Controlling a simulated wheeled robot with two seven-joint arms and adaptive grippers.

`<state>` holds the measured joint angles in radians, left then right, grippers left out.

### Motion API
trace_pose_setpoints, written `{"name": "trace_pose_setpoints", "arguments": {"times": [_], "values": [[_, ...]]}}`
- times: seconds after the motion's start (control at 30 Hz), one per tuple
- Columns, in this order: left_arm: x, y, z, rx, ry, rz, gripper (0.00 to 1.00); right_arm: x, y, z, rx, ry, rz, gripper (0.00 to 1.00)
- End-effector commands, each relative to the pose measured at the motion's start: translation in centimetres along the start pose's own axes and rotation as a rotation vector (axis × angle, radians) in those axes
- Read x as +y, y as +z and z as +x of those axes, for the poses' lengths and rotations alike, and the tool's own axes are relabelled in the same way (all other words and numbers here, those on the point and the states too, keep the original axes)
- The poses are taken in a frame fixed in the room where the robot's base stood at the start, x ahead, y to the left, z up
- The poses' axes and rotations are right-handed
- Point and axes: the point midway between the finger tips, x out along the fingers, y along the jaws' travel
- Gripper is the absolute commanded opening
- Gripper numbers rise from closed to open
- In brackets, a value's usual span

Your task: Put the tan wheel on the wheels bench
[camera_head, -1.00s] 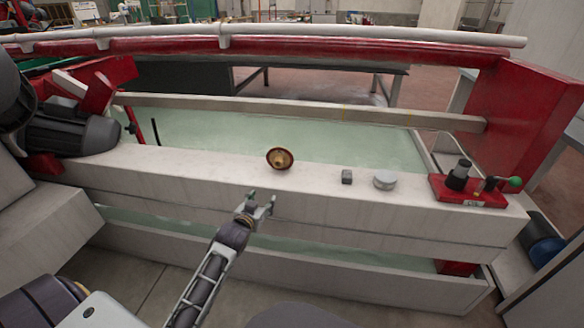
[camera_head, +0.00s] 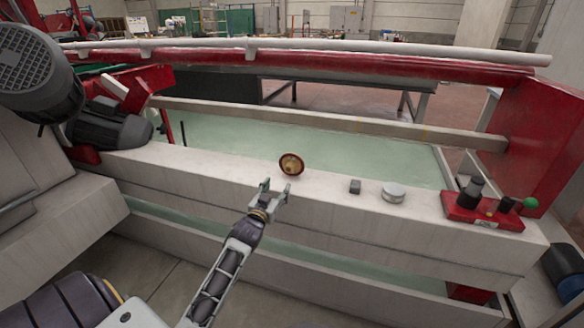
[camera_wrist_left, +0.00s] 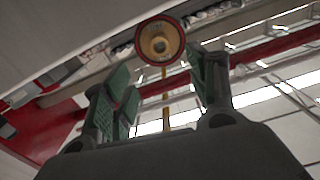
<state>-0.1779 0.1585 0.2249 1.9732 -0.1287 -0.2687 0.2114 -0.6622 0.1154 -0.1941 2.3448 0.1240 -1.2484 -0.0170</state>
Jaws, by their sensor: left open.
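The tan wheel (camera_head: 291,164), with a dark red rim and a tan centre, sits on the white ledge (camera_head: 225,177) of the machine. It also shows in the left wrist view (camera_wrist_left: 160,40), just beyond the fingertips. My left gripper (camera_head: 275,188) is open and empty. It is close in front of the wheel, on the near side of the ledge, and a gap shows between them. In the left wrist view its green-padded fingers (camera_wrist_left: 165,78) are spread to either side below the wheel. My right gripper is not in view. I cannot tell which surface is the wheels bench.
On the ledge to the right are a small grey block (camera_head: 355,187), a pale round disc (camera_head: 394,192) and a red base with dark knobs (camera_head: 484,205). Dark motors (camera_head: 110,125) stand at the left. A red and white rail (camera_head: 300,57) crosses behind. A dark table (camera_head: 350,84) stands beyond.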

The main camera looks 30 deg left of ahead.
Motion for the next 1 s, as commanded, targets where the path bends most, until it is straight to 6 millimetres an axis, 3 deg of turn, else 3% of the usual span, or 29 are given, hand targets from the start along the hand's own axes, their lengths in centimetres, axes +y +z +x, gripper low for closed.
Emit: {"name": "trace_pose_setpoints", "arguments": {"times": [0.27,1.0], "values": [[0.0,0.1,0.6,-0.001,0.000,0.000,0.58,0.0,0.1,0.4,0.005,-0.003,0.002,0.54],[0.0,0.1,6.2,-0.001,0.000,0.000,0.58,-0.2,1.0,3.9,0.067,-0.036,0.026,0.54]]}}
